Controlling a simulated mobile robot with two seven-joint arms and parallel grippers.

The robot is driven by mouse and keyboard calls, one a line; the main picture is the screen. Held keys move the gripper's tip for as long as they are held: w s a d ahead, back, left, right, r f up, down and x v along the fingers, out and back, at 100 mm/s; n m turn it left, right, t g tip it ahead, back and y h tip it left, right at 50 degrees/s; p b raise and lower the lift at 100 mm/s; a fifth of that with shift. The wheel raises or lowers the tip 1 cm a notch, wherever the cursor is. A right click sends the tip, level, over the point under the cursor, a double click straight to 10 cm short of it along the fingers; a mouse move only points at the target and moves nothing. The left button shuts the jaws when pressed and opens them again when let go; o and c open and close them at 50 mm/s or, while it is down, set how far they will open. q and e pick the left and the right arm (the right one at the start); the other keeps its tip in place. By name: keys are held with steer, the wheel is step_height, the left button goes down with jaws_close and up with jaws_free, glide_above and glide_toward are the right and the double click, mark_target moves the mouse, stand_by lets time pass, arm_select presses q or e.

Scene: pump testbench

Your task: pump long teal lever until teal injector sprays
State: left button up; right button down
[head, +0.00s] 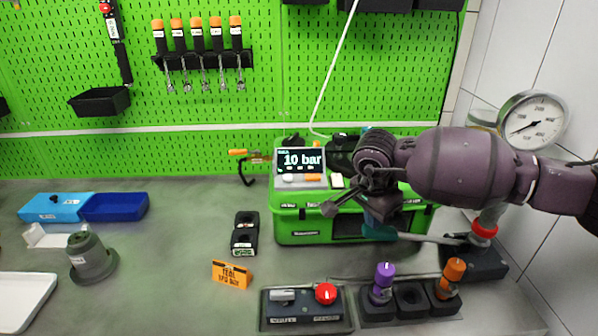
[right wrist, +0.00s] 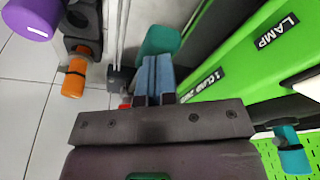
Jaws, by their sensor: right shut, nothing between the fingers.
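The long lever has a teal grip (head: 380,232) and a pale metal rod running right to a dark pump base (head: 482,262) with a red collar. The lever lies roughly level in front of the green tester (head: 300,222). My right gripper (head: 382,208) is shut and empty, just above the grip. In the right wrist view its blue fingers (right wrist: 155,78) are together, with the teal grip (right wrist: 160,40) just beyond; contact cannot be told. A teal-capped piece, seemingly the injector (right wrist: 290,155), shows at lower right there. No spray is visible. My left gripper is not in view.
The tester display (head: 301,161) reads 10 bar. A round gauge (head: 531,119) stands at right. Purple (head: 383,283) and orange (head: 450,276) injectors stand in a front holder.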

mark_target(370, 234)
steer(key=shift+a+f+b, duration=0.2)
steer(key=shift+f+b, duration=0.8)
steer(key=shift+f, duration=0.8)
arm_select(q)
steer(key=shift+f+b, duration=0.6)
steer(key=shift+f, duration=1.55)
arm_select(e)
steer(key=shift+a+f, duration=0.1)
steer(key=shift+f, duration=1)
steer(key=shift+r, duration=0.5)
steer(key=shift+d+r+p, duration=0.25)
steer(key=shift+r+p, duration=0.5)
steer(key=shift+r, duration=0.8)
steer(key=shift+d+r+p, duration=0.2)
steer(key=shift+r+p, duration=0.55)
steer(key=shift+r, duration=0.75)
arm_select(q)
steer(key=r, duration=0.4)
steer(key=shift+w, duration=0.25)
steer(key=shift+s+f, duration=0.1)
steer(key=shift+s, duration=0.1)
